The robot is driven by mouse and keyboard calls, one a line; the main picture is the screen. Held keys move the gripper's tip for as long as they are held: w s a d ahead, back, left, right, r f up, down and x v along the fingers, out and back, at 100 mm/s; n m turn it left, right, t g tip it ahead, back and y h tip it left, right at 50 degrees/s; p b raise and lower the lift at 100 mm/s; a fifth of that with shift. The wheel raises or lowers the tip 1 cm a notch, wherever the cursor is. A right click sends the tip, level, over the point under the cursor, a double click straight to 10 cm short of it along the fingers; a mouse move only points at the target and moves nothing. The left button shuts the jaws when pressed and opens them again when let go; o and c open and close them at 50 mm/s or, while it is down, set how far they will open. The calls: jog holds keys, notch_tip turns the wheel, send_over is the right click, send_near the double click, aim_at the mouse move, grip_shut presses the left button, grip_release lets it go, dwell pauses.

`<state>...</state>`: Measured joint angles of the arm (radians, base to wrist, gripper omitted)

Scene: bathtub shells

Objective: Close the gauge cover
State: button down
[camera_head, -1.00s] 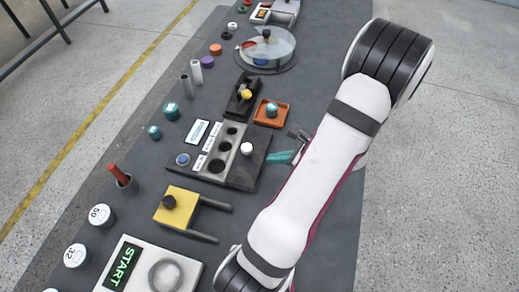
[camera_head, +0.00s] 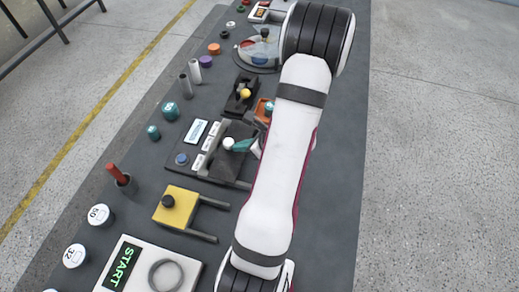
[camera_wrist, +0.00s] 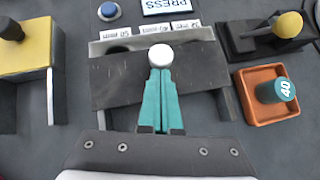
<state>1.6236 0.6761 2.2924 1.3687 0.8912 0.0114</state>
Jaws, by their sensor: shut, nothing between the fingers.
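The gauge cover is a dark flat plate (camera_wrist: 110,85) with a round white knob (camera_wrist: 160,55). It lies over the holes of the grey gauge block (camera_wrist: 103,48), whose far edge shows beside the row of number labels. The knob also shows in the head view (camera_head: 228,143). My gripper (camera_wrist: 160,75) has its teal fingers shut together and empty. The fingertips are at the near side of the knob and seem to touch it. In the head view my gripper (camera_head: 236,145) is right of the knob, and my arm hides part of the cover's right side.
An orange tray (camera_wrist: 249,112) with a teal piece marked 40 (camera_wrist: 276,90) is right of the cover. A black fixture with a yellow knob (camera_wrist: 287,25) stands behind it. A yellow block (camera_head: 176,207) on dark rails is in front in the head view.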

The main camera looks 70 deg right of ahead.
aim_at(225, 143)
jog(key=shift+w, duration=1.95)
